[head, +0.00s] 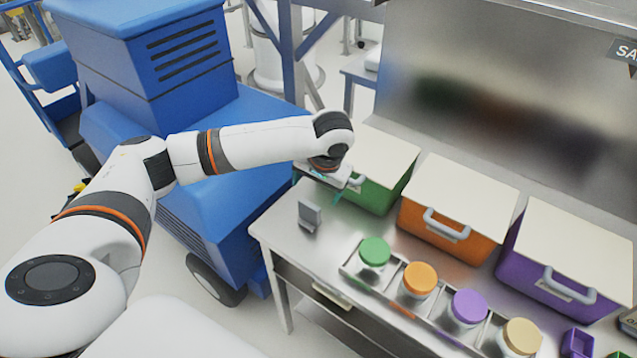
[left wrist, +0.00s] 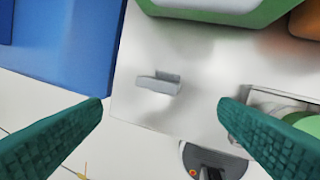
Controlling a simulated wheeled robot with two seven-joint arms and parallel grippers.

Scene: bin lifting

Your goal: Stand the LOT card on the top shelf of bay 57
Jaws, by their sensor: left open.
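A small grey card-like piece on a low base (head: 310,215) stands near the left end of the steel table; no lettering can be read on it, so I cannot tell if it is the LOT card. It also shows in the left wrist view as a grey piece (left wrist: 160,83), between and beyond the fingertips. My left gripper (head: 335,194) is above the table, beside the green bin and up and right of the grey piece. Its teal fingers (left wrist: 162,101) are wide apart and empty. My right gripper is out of view. No shelf or bay number 57 is seen.
Green (head: 378,190), orange (head: 445,235) and purple (head: 545,275) bins with pale lids line the table's back. A tray (head: 358,270) of several lidded jars is in front. A blue machine (head: 215,130) stands left of the table (head: 275,232). Bare tabletop surrounds the grey piece.

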